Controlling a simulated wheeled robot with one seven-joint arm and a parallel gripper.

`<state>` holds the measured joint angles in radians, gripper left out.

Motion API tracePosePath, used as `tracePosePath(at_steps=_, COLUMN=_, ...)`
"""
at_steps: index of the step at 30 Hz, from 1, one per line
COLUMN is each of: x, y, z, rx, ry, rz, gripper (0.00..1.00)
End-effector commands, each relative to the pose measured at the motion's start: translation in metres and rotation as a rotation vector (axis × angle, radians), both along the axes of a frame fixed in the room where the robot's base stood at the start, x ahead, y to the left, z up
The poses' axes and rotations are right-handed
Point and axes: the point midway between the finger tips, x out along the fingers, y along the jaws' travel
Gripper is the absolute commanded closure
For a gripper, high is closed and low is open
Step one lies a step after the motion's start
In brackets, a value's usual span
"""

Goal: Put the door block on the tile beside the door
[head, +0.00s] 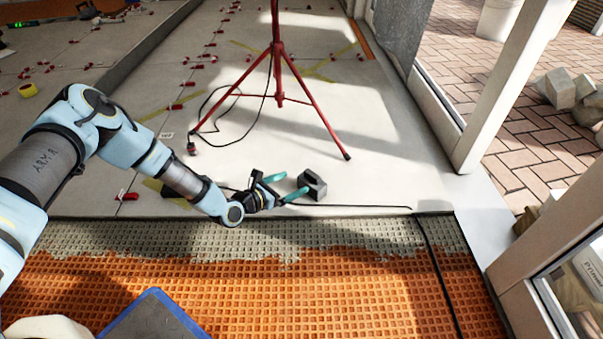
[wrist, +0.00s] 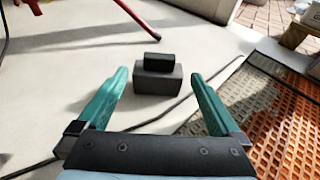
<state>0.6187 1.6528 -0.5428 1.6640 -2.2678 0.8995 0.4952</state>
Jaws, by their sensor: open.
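The door block is a dark grey block (head: 312,184) with a smaller raised part on top. It stands on the pale tile (head: 385,180), left of the door frame (head: 505,75). In the wrist view the block (wrist: 158,80) sits just beyond the fingertips, roughly centred between them. My gripper (head: 285,187) has teal fingers, which are spread apart and empty; the wrist view also shows it (wrist: 158,85). It is low over the tile, to the left of the block. No finger clearly touches the block.
A red tripod stand (head: 278,70) with a black cable stands behind the block. A thin black cable (head: 370,206) runs along the tile's front edge. Orange studded matting (head: 330,285) lies in front. Red levelling clips (head: 195,67) dot the tiles at left. Bare tile lies right of the block.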

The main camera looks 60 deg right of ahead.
Motion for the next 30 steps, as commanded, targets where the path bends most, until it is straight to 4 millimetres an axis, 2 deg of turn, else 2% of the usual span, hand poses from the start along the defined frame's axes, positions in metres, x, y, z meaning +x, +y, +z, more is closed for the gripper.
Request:
tracePosePath(at_steps=1, x=0.002, y=0.009, z=0.005, rx=0.002, ry=0.001, rz=0.002, gripper=0.00)
tracePosePath(at_steps=6, x=0.004, y=0.025, z=0.009, rx=0.000, ry=0.000, rz=0.000, gripper=0.00)
tracePosePath(at_steps=15, x=0.005, y=0.030, z=0.009, rx=0.000, ry=-0.001, rz=-0.001, gripper=0.00)
tracePosePath(at_steps=18, x=0.008, y=0.030, z=0.016, rx=-0.007, ry=-0.015, rz=-0.020, gripper=0.00)
tracePosePath(at_steps=20, x=0.013, y=0.033, z=0.028, rx=-0.017, ry=-0.040, rz=-0.054, gripper=0.00)
tracePosePath(at_steps=23, x=0.025, y=0.045, z=0.060, rx=-0.034, ry=-0.113, rz=-0.159, gripper=0.00)
tracePosePath(at_steps=26, x=0.040, y=0.070, z=0.098, rx=-0.036, ry=-0.221, rz=-0.303, gripper=0.00)
tracePosePath(at_steps=30, x=0.061, y=0.123, z=0.142, rx=0.007, ry=-0.383, rz=-0.501, gripper=0.00)
